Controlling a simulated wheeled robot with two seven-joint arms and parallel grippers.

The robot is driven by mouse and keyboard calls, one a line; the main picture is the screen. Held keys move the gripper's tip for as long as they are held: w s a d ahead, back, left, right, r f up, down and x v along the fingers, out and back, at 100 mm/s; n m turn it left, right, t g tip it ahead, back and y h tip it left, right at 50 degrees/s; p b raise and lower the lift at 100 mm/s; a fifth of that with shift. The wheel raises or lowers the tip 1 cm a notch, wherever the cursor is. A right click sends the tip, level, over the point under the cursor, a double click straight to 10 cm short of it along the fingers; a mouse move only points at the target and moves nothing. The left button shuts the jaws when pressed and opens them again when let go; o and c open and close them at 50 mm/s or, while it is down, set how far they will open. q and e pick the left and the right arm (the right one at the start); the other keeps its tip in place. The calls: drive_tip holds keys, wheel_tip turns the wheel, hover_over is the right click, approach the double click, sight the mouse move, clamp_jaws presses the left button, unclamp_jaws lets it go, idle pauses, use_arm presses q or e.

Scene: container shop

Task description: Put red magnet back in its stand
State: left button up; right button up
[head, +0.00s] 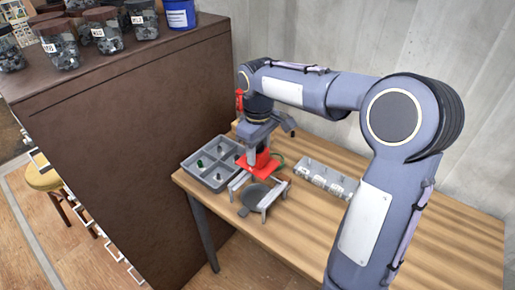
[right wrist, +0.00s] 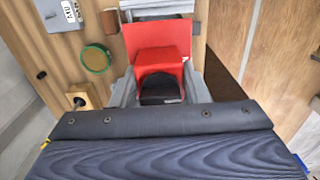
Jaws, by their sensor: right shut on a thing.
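The red magnet (head: 250,168) is at my right gripper (head: 259,151), over the table in the head view. In the right wrist view the red magnet (right wrist: 158,36) shows as a flat plate and a block with a dark hollow, between the grey fingers of the right gripper (right wrist: 160,92), which is shut on it. A light grey legged frame (head: 266,209), which looks like the stand, is right below and in front of the magnet. I cannot tell whether the magnet touches it. A dark round dish (head: 255,196) lies within the frame. My left gripper is out of view.
A grey divided tray (head: 204,177) with small pieces stands left of the frame. A metal block with pegs (head: 325,179) stands to the right. A green round thing (right wrist: 96,58) is close by. A tall brown cabinet (head: 130,130) borders the table's left. The table's front right is clear.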

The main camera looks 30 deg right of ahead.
drive_tip(key=shift+f+b, duration=1.95)
drive_tip(key=shift+f, duration=0.4)
wheel_tip(320, 180, down, 4)
drive_tip(key=shift+r+b, duration=0.1)
drive_tip(key=shift+b, duration=1.05)
drive_tip(key=o, duration=1.4)
drive_tip(key=shift+o, duration=0.2)
drive_tip(key=shift+s, duration=0.1)
wheel_tip(320, 180, up, 7)
drive_tip(key=shift+r, duration=0.1)
drive_tip(key=shift+s+r, duration=0.1)
drive_tip(key=shift+r, duration=0.15)
